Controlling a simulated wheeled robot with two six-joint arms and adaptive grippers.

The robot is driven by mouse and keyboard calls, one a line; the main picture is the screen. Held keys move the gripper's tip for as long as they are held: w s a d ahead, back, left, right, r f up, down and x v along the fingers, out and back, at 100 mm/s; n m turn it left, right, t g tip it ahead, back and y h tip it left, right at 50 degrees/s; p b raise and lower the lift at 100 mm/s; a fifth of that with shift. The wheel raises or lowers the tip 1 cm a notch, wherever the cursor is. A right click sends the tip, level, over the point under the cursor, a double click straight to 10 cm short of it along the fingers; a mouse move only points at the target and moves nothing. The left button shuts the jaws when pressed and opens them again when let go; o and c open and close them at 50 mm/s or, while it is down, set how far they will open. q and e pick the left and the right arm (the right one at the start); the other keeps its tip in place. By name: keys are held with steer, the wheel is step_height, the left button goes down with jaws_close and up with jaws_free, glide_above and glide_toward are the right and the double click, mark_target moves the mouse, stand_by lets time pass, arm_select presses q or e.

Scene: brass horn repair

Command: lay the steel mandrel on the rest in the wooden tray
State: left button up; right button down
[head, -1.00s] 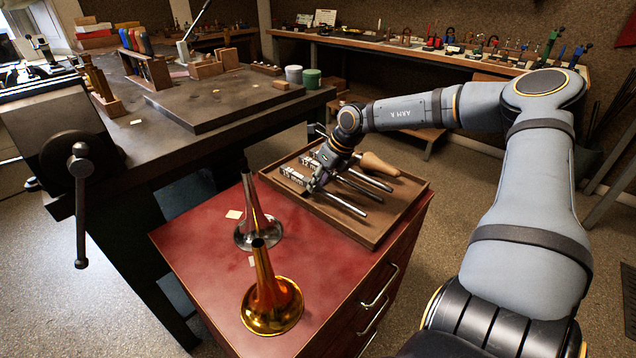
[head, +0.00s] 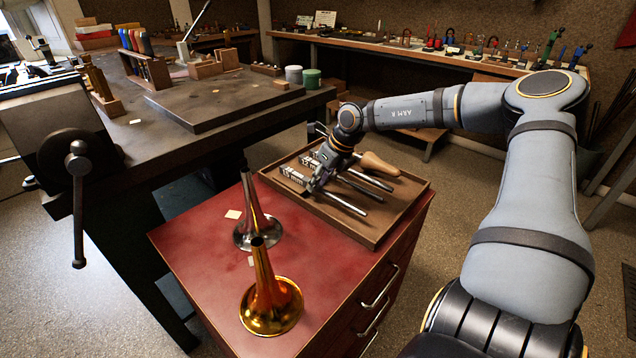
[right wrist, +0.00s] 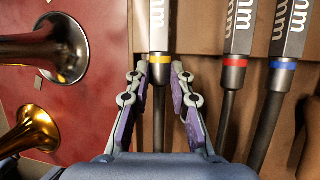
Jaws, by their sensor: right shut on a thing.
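My right gripper (head: 316,187) is over the wooden tray (head: 398,216) on the red cabinet top. In the right wrist view, its two fingers (right wrist: 159,72) are shut on the steel mandrel with the yellow band (right wrist: 159,28), just below that band. A wooden rest (right wrist: 195,30) runs under the mandrels' marked ends. Whether the held mandrel touches it, I cannot tell. My left gripper is out of view.
A silver bell (head: 257,228) and a brass bell (head: 268,300) stand on the red top (head: 200,255) left of the tray. A wooden-handled tool (head: 380,164) lies at the tray's far side. The dark workbench (head: 150,150) stands to the left.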

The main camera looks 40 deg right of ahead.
stand_by(0.4)
steer(key=c, duration=1.1)
jaws_free()
steer(key=a+r+p, duration=0.2)
steer(key=r+p, duration=1.1)
steer(key=r, duration=0.3)
steer(key=a+r+p, duration=0.2)
steer(key=r+p, duration=1.1)
steer(key=r, duration=0.4)
steer(key=shift+w+a+r+p, duration=0.25)
steer(key=shift+w+a+p, duration=0.05)
steer(key=shift+a+p, duration=0.1)
